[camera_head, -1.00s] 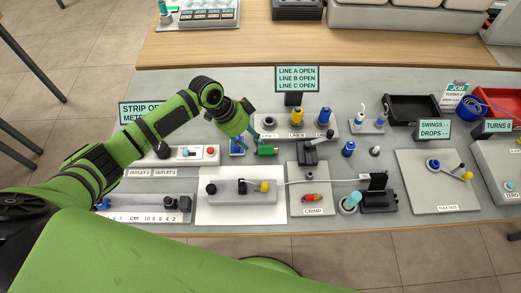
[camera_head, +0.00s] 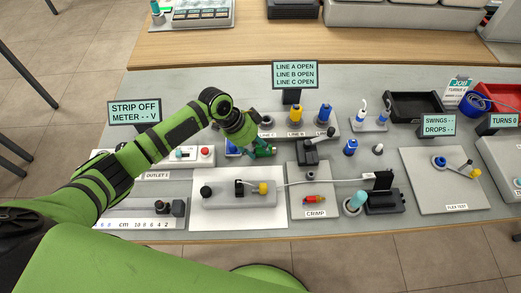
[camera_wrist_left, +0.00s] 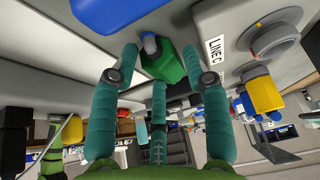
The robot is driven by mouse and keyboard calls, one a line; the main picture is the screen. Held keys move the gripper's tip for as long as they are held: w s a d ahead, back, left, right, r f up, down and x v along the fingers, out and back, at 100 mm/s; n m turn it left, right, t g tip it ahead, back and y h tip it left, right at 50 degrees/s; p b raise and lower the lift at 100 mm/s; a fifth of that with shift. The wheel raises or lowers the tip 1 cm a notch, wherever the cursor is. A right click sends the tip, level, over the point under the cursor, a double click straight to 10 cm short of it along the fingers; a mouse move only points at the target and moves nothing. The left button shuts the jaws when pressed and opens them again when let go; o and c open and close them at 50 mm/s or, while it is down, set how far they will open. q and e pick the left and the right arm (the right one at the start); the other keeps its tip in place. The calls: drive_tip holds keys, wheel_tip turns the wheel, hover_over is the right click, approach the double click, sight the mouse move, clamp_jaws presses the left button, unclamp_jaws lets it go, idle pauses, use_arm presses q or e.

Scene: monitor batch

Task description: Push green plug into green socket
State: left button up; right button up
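The green plug (camera_head: 271,151) lies on the grey bench mat in front of the line sockets, partly covered by my left gripper. In the left wrist view the plug (camera_wrist_left: 163,66) sits between the teal fingers, with its grey-blue end pointing up in the picture. My left gripper (camera_head: 258,150) is low at the plug. Its fingers (camera_wrist_left: 160,60) are spread on either side of it, the right one very near or touching; firm contact cannot be seen. An empty grey round socket (camera_head: 266,121) stands behind the plug; in the wrist view this socket (camera_wrist_left: 275,40) is beside the LINE C label. My right gripper is out of view.
A yellow plug (camera_head: 296,114) and a blue plug (camera_head: 325,113) stand in the neighbouring sockets. A black-handled switch (camera_head: 308,151) is close on the right. A blue piece (camera_head: 231,149) is just left of the gripper. A line display (camera_head: 296,75) stands behind.

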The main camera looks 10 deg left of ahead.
use_arm(q)
drive_tip(key=shift+s+a+f, duration=0.15)
drive_tip(key=shift+s+f, duration=0.05)
drive_tip(key=shift+f, duration=0.05)
drive_tip(key=c, duration=0.3)
